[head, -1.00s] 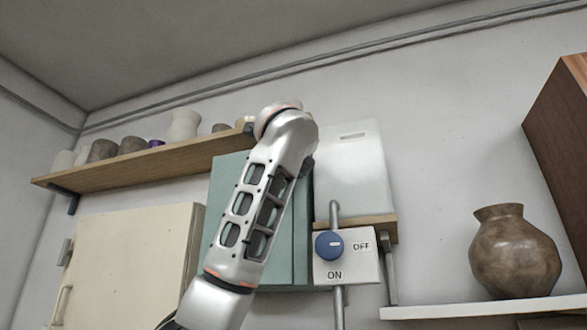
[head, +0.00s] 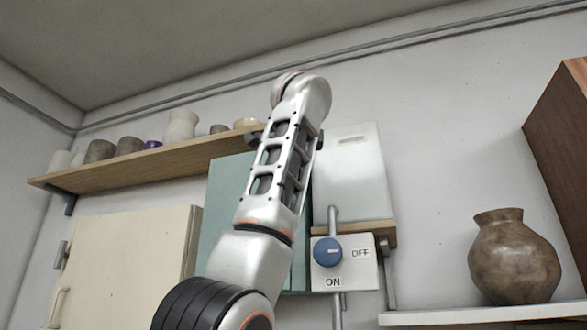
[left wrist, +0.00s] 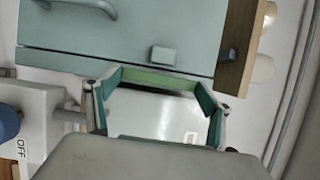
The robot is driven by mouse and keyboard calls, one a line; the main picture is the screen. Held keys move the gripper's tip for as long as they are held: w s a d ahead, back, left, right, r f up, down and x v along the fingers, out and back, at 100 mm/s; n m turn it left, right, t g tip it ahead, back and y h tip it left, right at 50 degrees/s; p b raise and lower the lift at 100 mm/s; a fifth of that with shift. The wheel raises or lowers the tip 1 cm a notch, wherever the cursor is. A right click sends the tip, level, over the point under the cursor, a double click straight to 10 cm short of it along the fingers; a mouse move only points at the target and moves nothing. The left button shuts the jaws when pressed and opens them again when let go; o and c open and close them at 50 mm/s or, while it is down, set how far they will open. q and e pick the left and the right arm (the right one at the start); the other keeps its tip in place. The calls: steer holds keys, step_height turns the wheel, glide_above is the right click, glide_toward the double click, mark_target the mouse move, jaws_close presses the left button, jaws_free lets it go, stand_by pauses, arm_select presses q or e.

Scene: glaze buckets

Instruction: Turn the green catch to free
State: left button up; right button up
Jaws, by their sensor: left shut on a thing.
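In the left wrist view a green bar (left wrist: 158,79), which I take for the green catch, spans the gap between my left gripper's (left wrist: 158,84) two fingertips. The fingers have teal pads and are shut on its two ends. Behind it is the pale teal cabinet (left wrist: 130,28), with a grey bar handle (left wrist: 88,6) and a small grey block (left wrist: 163,55). In the head view my left arm crosses in front of the teal cabinet (head: 228,190), and the gripper and catch are hidden. My right gripper is not in view.
A switch box (head: 360,277) with a blue knob (head: 328,252), marked ON and OFF, is close right of my arm. A white box (head: 352,185) is above it. A wooden shelf (head: 150,165) with pots is at left, and a brown vase (head: 513,262) stands at right.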

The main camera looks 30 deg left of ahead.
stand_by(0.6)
arm_select(q)
steer(key=o, duration=1.1)
steer(key=v, duration=1.2)
steer(key=shift+a, duration=0.1)
